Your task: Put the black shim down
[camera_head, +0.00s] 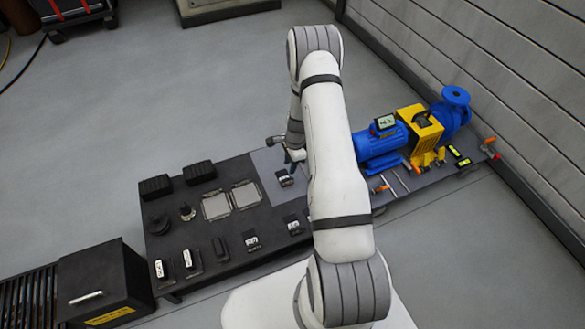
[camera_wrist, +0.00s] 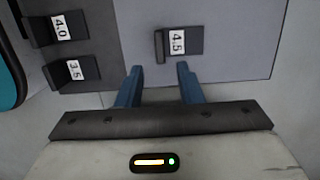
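A black shim with a white "4.5" label (camera_wrist: 190,40) lies on a grey panel (camera_wrist: 240,60) in the wrist view. In the head view the black shim (camera_head: 285,177) lies on the same grey panel (camera_head: 266,162) on the dark bench. My gripper (camera_wrist: 160,70) shows two blue fingers spread apart with nothing between them. The shim is just beyond the fingertips, offset a little to the right, and looks clear of them. In the head view my gripper (camera_head: 292,155) is over the panel, partly hidden by my arm.
Black shims marked 4.0 (camera_wrist: 48,29) and 3.5 (camera_wrist: 68,73) sit left of the panel. The dark bench (camera_head: 230,215) also holds square frames (camera_head: 246,194) and black blocks (camera_head: 199,173). A blue pump (camera_head: 378,145) with a yellow guard (camera_head: 420,128) stands to the right.

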